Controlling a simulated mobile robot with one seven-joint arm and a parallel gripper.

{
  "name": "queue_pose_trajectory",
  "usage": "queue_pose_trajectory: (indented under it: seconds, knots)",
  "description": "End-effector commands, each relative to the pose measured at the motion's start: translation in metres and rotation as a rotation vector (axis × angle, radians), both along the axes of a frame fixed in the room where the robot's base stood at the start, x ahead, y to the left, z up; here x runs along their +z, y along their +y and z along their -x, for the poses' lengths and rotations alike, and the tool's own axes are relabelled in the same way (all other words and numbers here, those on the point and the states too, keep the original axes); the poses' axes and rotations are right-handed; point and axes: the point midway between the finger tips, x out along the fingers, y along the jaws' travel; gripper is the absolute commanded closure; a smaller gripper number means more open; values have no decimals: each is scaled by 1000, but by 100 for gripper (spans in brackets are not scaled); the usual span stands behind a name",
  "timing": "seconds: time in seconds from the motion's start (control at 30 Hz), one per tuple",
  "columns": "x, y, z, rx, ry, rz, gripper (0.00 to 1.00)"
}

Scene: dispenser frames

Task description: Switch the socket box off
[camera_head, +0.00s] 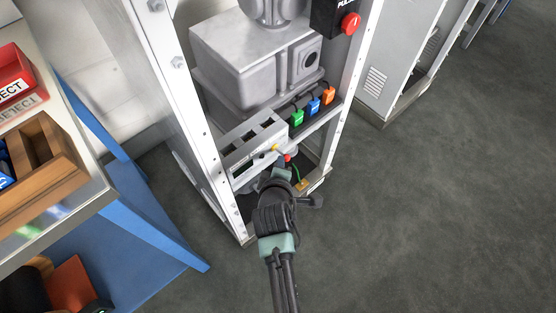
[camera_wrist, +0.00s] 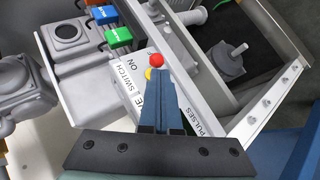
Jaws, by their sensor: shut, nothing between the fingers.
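The grey socket box (camera_head: 240,150) sits low inside the white-framed rack, with slots in its top. A red knob (camera_head: 288,157) and a yellow knob (camera_head: 275,148) show at its front right. In the wrist view the red knob (camera_wrist: 156,60) and the yellow knob (camera_wrist: 150,73) lie just beyond my fingertips, beside a white label reading SWITCH and ON. My gripper (camera_head: 283,173) is shut and empty, in front of the box; it also shows in the wrist view (camera_wrist: 160,82). Its fingers partly cover the label. I cannot tell whether the fingertips touch a knob.
Green (camera_head: 297,117), blue (camera_head: 313,106) and orange (camera_head: 328,95) connectors line the shelf behind. A red push button (camera_head: 350,23) is above. The rack's post (camera_head: 205,130) stands close on the left. A table with a wooden tray (camera_head: 40,180) is farther left. Floor at right is clear.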

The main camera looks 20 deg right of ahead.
Motion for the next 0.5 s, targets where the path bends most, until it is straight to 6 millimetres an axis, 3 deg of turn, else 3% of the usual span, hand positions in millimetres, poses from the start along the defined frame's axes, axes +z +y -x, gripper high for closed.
queue_pose_trajectory:
  seconds: [0.03,0.27,0.5]
  knots:
    - [-10,-2,4,-4,-39,-16,100]
    - [-21,-3,6,-3,-218,-80,100]
    - [-13,-2,4,-1,-219,-78,100]
